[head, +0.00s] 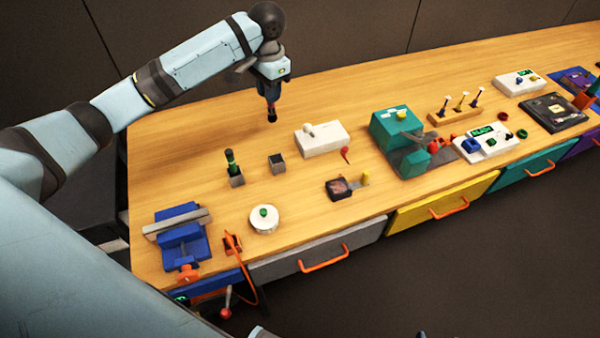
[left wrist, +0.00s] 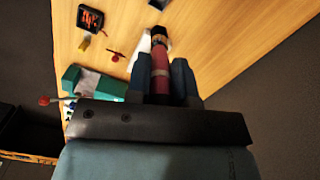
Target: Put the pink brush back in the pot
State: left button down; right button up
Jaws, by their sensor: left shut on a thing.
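My left gripper (head: 270,90) is shut on the pink brush, pointing down above the back left of the wooden bench. In the left wrist view the pink brush (left wrist: 161,75) lies between the two fingers, its dark end beyond them. In the head view only the brush's dark lower end (head: 272,114) shows clearly, above the bench and apart from the pots. A small grey square pot (head: 277,164) stands nearer the front, with no brush in it. A second grey pot (head: 237,180) to its left holds a green-and-black brush (head: 230,160). My right gripper is not in view.
A white box with a lever (head: 322,138) stands right of the empty pot. A white round tin (head: 264,219) and a blue vise (head: 182,240) are in front. A teal machine (head: 398,135) stands further right. Bench around the empty pot is clear.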

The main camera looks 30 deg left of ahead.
aim_at(271, 113)
pick_arm(q)
notch_tip(271, 113, down, 7)
jog(key=shift+a+f, duration=0.1)
notch_tip(271, 113, down, 13)
jog(key=shift+w+r+p, duration=0.1)
jog(key=shift+r+p, duration=0.1)
jog(key=shift+p, duration=0.2)
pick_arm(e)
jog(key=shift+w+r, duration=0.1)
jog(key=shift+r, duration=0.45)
pick_arm(q)
jog(key=shift+f, duration=0.15)
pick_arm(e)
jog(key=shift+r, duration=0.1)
pick_arm(q)
jog(key=c, duration=1)
grip_release()
